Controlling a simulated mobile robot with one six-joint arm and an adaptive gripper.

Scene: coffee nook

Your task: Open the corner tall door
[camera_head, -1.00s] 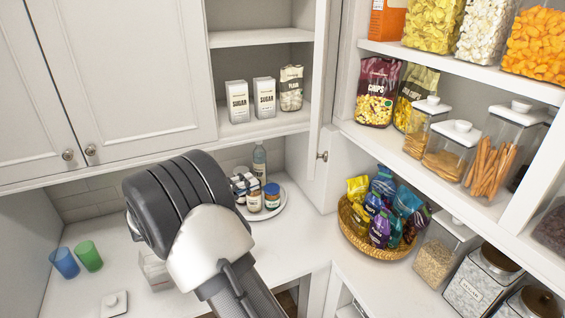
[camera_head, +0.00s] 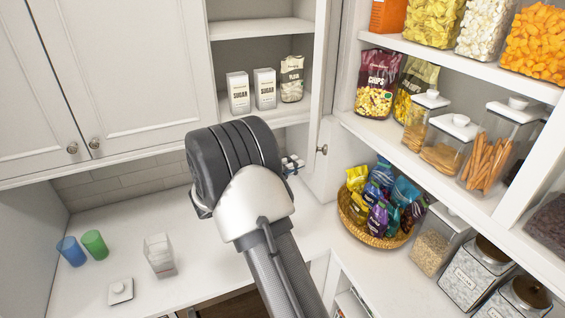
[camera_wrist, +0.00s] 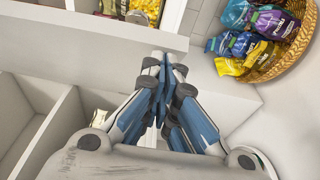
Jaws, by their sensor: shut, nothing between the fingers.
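A tall white door panel (camera_head: 326,90) with a small round knob (camera_head: 322,149) stands at the corner, seen nearly edge-on in the head view. The corner compartment beside it is open to view, with sugar cartons and a flour bag on its shelf. My gripper (camera_wrist: 163,62) is shut and empty in the wrist view, its fingertips near a white ledge. In the head view my wrist stands left of the knob and hides the fingers. I cannot tell whether the fingers touch the door.
A wicker basket of snack bags (camera_head: 380,225) sits on the counter right of the door. Shelves with jars (camera_head: 490,150) fill the right side.

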